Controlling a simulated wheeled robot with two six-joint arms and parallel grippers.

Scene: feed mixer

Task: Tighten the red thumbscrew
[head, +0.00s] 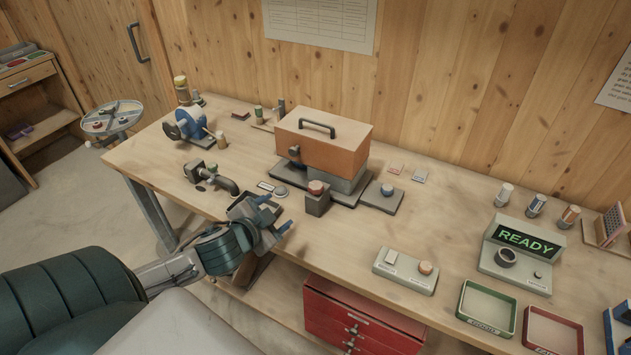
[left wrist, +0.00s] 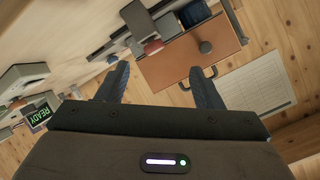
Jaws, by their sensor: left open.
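A red round knob (head: 317,187), which looks like the red thumbscrew, sits on top of an upright grey block (head: 317,203) in front of the orange-lidded mixer box (head: 322,140). In the left wrist view the red knob (left wrist: 153,47) shows beyond my fingers, on the dark grey block (left wrist: 139,20). My left gripper (head: 276,212) is open and empty, above the table's front edge, left of the grey block and apart from it. Its blue fingers also show in the left wrist view (left wrist: 160,78). My right gripper is not in view.
A pipe elbow (head: 222,181) and a blue hand-wheel machine (head: 189,122) stand left. A button box (head: 405,270), READY display (head: 516,250) and trays (head: 487,308) stand right. The table's front middle is mostly clear.

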